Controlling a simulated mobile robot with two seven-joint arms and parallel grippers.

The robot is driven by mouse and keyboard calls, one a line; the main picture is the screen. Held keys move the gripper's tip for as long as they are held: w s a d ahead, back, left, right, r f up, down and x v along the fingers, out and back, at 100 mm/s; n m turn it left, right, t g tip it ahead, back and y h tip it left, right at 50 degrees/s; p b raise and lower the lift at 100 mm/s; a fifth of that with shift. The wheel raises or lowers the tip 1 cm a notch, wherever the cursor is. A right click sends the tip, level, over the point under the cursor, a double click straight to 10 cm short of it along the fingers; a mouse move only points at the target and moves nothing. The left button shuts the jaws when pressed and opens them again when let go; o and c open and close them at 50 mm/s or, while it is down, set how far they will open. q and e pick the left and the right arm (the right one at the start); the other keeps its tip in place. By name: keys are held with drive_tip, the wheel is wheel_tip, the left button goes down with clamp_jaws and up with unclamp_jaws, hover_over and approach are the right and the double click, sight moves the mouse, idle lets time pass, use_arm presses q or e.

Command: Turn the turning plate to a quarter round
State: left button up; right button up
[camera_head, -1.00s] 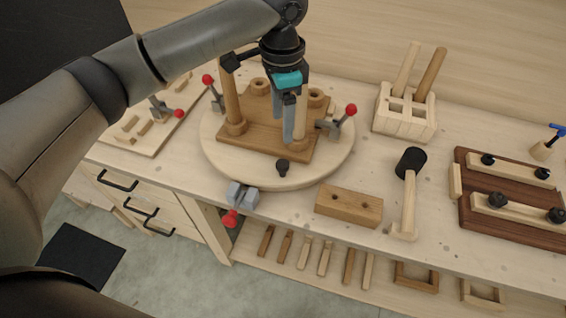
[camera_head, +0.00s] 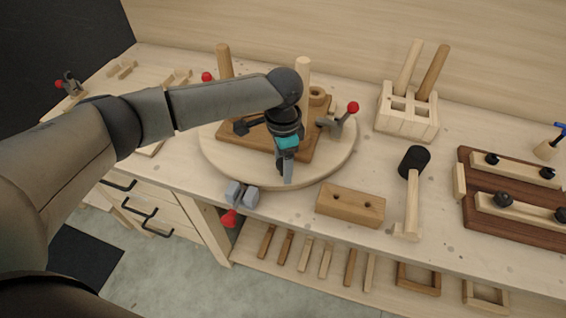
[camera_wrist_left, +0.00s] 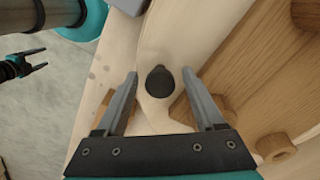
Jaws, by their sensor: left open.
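The turning plate (camera_head: 222,163) is a round pale wooden disc on the workbench, with a brown wooden fixture (camera_head: 230,136) and upright posts on it. In the left wrist view its pale surface (camera_wrist_left: 213,38) carries a black knob (camera_wrist_left: 160,81). My left gripper (camera_head: 285,178) is open above the front edge of the plate, pointing down. In the left wrist view, my left gripper (camera_wrist_left: 159,73) has its fingers on either side of the knob, apart from it. In the head view the arm mostly hides the knob. My right gripper (camera_wrist_left: 35,60) appears small, with its fingers apart, over the floor.
A grey clamp with a red handle tip (camera_head: 230,218) sits at the bench edge near the plate. A red-tipped toggle clamp (camera_head: 345,117) stands on the plate's right side. A drilled wooden block (camera_head: 350,204) and a mallet (camera_head: 412,190) lie to the right.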

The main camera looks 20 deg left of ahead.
use_arm(q)
drive_tip(key=shift+c, duration=0.2)
clamp_jaws()
idle(0.4)
idle(0.9)
